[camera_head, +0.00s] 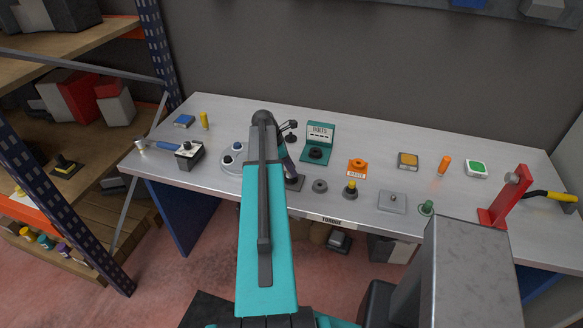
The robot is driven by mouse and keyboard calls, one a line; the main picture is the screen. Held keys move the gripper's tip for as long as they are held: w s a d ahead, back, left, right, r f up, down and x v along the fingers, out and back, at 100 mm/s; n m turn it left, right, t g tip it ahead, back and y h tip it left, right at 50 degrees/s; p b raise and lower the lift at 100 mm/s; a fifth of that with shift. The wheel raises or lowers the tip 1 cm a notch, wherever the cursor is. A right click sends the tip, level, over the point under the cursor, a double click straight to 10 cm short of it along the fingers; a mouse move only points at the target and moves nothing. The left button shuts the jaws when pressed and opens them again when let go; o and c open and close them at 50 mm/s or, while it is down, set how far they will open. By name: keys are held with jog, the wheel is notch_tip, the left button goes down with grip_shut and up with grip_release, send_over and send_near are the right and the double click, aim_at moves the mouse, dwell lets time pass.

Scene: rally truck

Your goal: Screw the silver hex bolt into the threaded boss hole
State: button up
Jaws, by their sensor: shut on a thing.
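My teal arm (265,235) reaches over the middle of the bench. A dark tapering part at its far end, which looks like my gripper (294,174), points down at a small dark square base near the bench's front edge. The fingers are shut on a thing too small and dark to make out. I cannot pick out the silver hex bolt for certain; my arm may hide it. A low dark grey round piece with a hollow centre (320,186) sits just right of the gripper. It may be the threaded boss, but I cannot tell.
The teal BOLTS stand (320,131) is behind. A yellow-topped knob (350,188), an orange stand (357,166) and a grey plate (392,202) lie to the right. A red bracket (504,200) stands farther right. A black box (188,156) is at left. Bare bench lies between them.

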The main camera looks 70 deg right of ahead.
jog(key=shift+m, duration=0.8)
jog(key=shift+y, duration=0.3)
jog(key=shift+m+y, duration=0.3)
jog(key=shift+m, duration=0.6)
jog(key=o, duration=0.9)
jog(key=shift+r, duration=0.1)
jog(key=v, duration=1.2)
jog(key=shift+w+a, duration=0.1)
jog(key=shift+w, duration=0.15)
